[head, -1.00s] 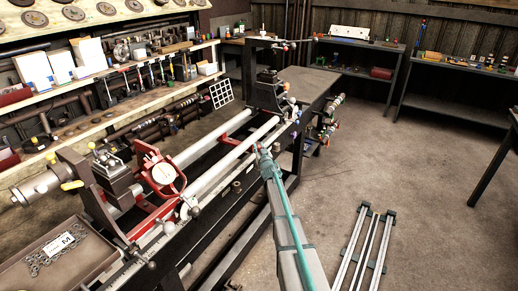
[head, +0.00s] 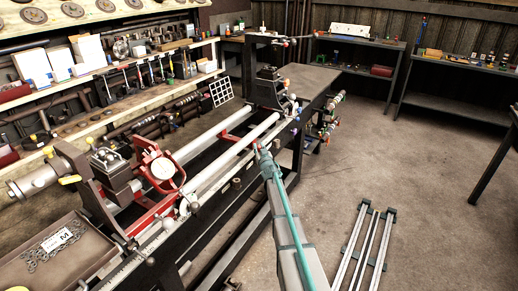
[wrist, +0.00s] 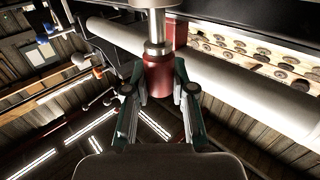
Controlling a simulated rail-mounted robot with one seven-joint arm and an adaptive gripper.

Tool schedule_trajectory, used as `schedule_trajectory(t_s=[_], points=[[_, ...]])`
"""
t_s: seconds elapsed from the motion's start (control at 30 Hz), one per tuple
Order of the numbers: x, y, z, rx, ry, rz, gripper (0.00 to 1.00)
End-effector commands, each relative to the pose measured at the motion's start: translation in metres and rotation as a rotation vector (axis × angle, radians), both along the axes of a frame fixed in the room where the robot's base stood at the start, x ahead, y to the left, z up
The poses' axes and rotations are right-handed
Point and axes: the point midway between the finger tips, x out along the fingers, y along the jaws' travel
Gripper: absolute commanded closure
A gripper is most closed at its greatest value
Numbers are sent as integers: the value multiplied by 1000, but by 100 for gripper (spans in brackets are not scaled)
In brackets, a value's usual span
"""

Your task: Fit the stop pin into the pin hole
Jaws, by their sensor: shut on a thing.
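In the wrist view the stop pin (wrist: 158,76) has a red cylindrical body with a narrower bright metal shank above it. My gripper (wrist: 158,88) is shut on the red body, with one dark finger on each side. The shank's top meets or overlaps a wider grey metal part (wrist: 155,3) at the upper edge; I cannot tell whether it is inside it. The pin hole cannot be made out. In the head view my gripper (head: 262,155) is beside the near pale rail tube of the lathe (head: 238,150), with a small red spot at its tip.
A red dial carriage (head: 162,168) sits on the lathe at left, and a tray of small metal parts (head: 45,262) is in front. A thick pale tube (wrist: 220,80) runs close beside the pin.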

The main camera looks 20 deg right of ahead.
Motion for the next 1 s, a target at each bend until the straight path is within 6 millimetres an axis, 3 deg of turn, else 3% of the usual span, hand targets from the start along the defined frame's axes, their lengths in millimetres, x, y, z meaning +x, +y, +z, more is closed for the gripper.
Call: schedule_trajectory(t_s=[1.0], points=[[0,0,-24,0,0,0,100]])
